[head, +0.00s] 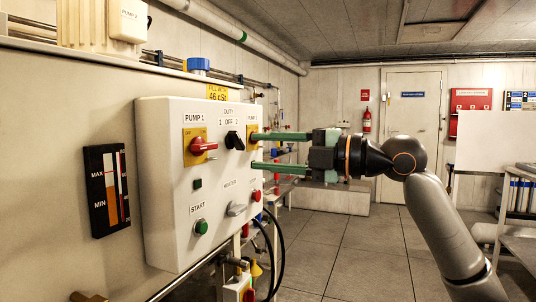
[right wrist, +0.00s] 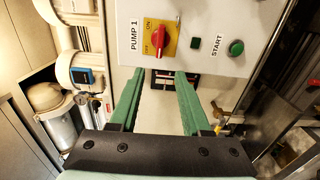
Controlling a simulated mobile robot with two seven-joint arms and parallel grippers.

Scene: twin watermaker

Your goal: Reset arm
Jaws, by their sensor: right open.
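My right gripper (head: 253,151) comes in from the right in the head view, level, with its two green fingers spread apart, one above the other. Nothing is between them. Its fingertips overlap the right edge of the white control box (head: 165,150) in the picture; I cannot tell whether they touch it. In the right wrist view the gripper (right wrist: 160,73) is also open and empty, below the box's PUMP 1 red switch (right wrist: 160,37) and green START button (right wrist: 236,48). The second pump's switch is partly hidden behind the upper finger. My left gripper is not in view.
A black level gauge (head: 107,188) is left of the box. Black hoses (head: 277,250) and pipes run below it. Open tiled floor (head: 365,245) lies to the right, with a door (head: 411,130) and a red extinguisher (head: 366,120) at the back.

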